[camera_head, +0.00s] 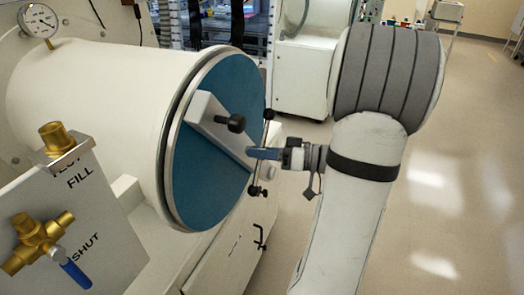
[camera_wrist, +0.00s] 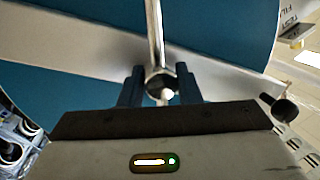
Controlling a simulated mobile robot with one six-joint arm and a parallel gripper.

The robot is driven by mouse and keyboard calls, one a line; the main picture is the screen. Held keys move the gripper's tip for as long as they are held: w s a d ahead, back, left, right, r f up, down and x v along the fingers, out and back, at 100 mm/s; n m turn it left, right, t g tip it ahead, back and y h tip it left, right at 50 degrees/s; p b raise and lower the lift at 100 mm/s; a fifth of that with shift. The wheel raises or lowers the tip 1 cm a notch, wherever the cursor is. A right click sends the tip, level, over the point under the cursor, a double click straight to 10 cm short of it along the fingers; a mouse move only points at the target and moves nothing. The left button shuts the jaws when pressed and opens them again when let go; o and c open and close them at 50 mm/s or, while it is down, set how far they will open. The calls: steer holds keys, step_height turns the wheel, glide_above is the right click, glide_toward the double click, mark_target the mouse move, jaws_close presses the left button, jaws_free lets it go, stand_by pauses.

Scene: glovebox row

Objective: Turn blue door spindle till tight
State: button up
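The blue door (camera_head: 220,105) closes the end of a white cylinder in the head view, with a pale grey bar (camera_head: 216,128) across it. The spindle's thin metal cross rod (camera_head: 261,165) stands near upright in front of the bar, with dark knobs at its ends. My gripper (camera_head: 264,153) is at the middle of the rod. Its two fingers (camera_wrist: 160,77) lie either side of the hub; whether they press on it I cannot tell. The rod's lower part is mostly hidden in the wrist view.
A black clamp knob (camera_head: 236,123) sticks out from the bar left of my gripper. A brass valve with a blue lever (camera_head: 75,274) and a panel (camera_head: 85,220) stand at the lower left. A gauge (camera_head: 39,20) sits on top. Open floor (camera_head: 455,190) lies to the right.

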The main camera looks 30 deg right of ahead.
jaws_close()
